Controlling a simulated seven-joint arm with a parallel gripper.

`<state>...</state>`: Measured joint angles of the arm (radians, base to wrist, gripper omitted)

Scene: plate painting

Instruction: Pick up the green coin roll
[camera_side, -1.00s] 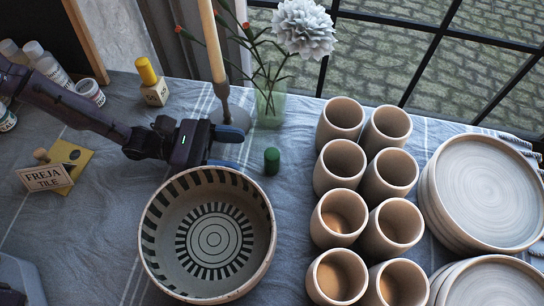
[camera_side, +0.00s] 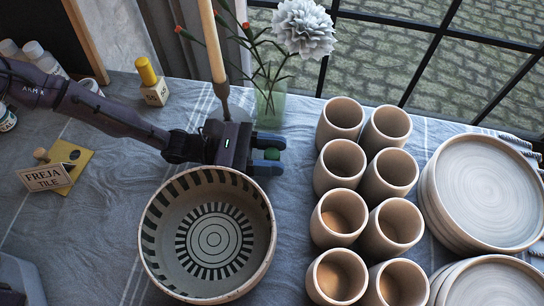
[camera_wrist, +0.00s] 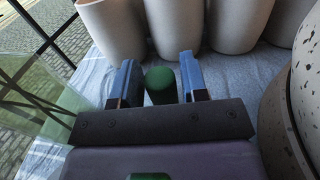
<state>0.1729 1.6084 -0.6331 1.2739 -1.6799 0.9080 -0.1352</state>
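The green coin roll (camera_side: 271,154) stands upright on the cloth, right of the striped bowl's far rim. My gripper (camera_side: 268,155) is around it, with one blue finger on each side. In the wrist view the green roll (camera_wrist: 160,85) stands between the two blue fingers of my gripper (camera_wrist: 159,84). A narrow gap shows on each side of the roll there, so the fingers look open and not pressed on it. The lower part of the roll is hidden by the gripper.
The striped bowl (camera_side: 153,236) lies just in front of my gripper. Several clay cups (camera_side: 340,165) stand close to the right. A glass vase (camera_side: 270,106) with flowers and a candle holder (camera_side: 221,92) stand behind. Stacked plates (camera_side: 485,190) are at far right.

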